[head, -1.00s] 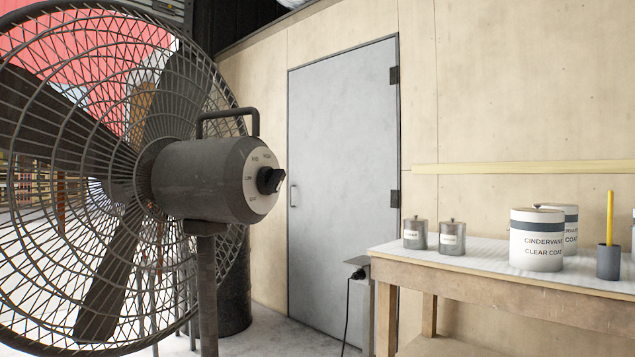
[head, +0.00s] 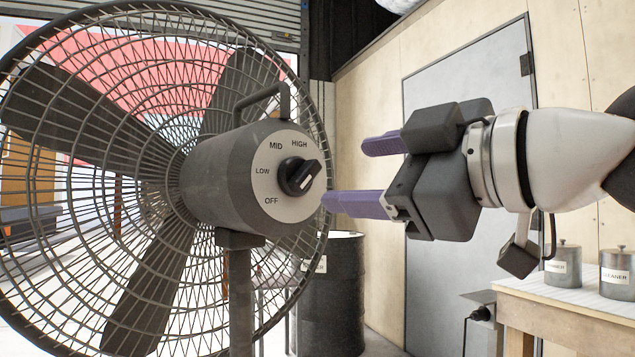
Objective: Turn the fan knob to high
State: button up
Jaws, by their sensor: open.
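A large grey fan has a round motor housing (head: 225,185) with a pale dial plate (head: 270,180) on its end. The plate is marked OFF, LOW, MID and HIGH, running from the bottom up the left side to the top. The black fan knob (head: 300,176) sits at the right of the plate. Its raised grip slants toward the upper right; which label it is set to I cannot tell for sure. My gripper (head: 346,174) is open and empty to the right of the knob. Its two purple fingers point left at the dial, with no clear contact with the knob.
The fan's wire cage (head: 80,290) and handle (head: 262,103) are close to the dial. A black drum (head: 333,295) stands behind, below my gripper. A workbench (head: 560,312) with labelled cans (head: 562,265) is at lower right. A grey door (head: 440,95) is behind my arm.

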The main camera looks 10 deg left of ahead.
aim_at(312, 176)
jog(key=p+x, duration=0.1)
jog(key=x, duration=0.6)
jog(key=shift+w+a, duration=0.15)
jog(key=c, duration=0.9)
